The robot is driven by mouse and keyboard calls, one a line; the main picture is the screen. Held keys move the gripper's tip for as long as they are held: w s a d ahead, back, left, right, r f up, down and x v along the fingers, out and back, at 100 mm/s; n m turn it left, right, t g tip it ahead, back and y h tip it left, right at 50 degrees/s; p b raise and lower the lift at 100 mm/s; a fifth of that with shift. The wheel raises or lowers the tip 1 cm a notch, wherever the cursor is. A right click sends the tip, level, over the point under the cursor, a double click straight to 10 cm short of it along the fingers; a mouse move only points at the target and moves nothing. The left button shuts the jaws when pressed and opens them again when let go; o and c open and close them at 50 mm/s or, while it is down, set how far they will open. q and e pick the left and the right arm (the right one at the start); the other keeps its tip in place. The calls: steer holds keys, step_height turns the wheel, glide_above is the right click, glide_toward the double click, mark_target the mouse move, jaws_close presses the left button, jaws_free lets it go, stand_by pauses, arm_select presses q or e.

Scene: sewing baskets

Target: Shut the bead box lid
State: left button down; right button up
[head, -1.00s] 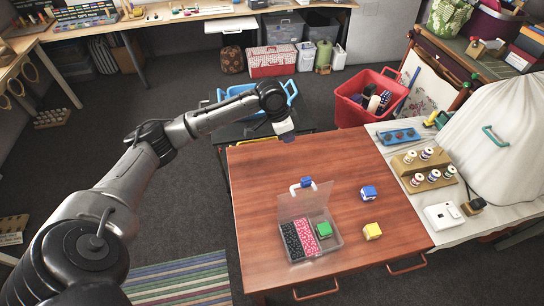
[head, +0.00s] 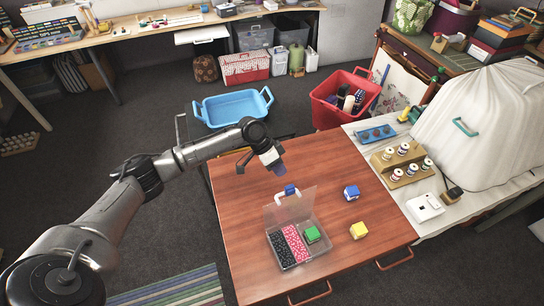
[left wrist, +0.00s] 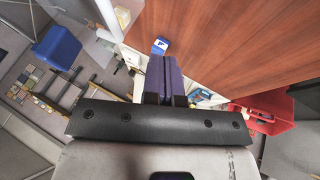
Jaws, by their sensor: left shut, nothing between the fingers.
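The bead box (head: 298,262) stands on the wooden table with its clear lid (head: 283,209) raised, standing up at the back edge. Inside the box are black beads (head: 280,249), pink beads (head: 296,244) and a green cube (head: 312,234). My left gripper (head: 278,167) is above the table, behind the lid and apart from it. Its purple fingers (left wrist: 166,78) are shut and empty in the left wrist view. My right gripper is not in view.
A blue cube (head: 351,192) and a yellow cube (head: 359,230) lie on the table right of the box. Spool racks (head: 403,165) stand on the white-topped surface at right. A red basket (head: 338,92) and a blue tub (head: 233,106) are behind. The table's left side is clear.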

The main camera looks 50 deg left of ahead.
mark_target(287, 204)
arm_select(q)
steer(key=d, duration=0.1)
steer(key=s+d+f+p, duration=0.1)
steer(key=d, duration=0.2)
steer(key=shift+s+d+f, duration=0.15)
stand_by(0.4)
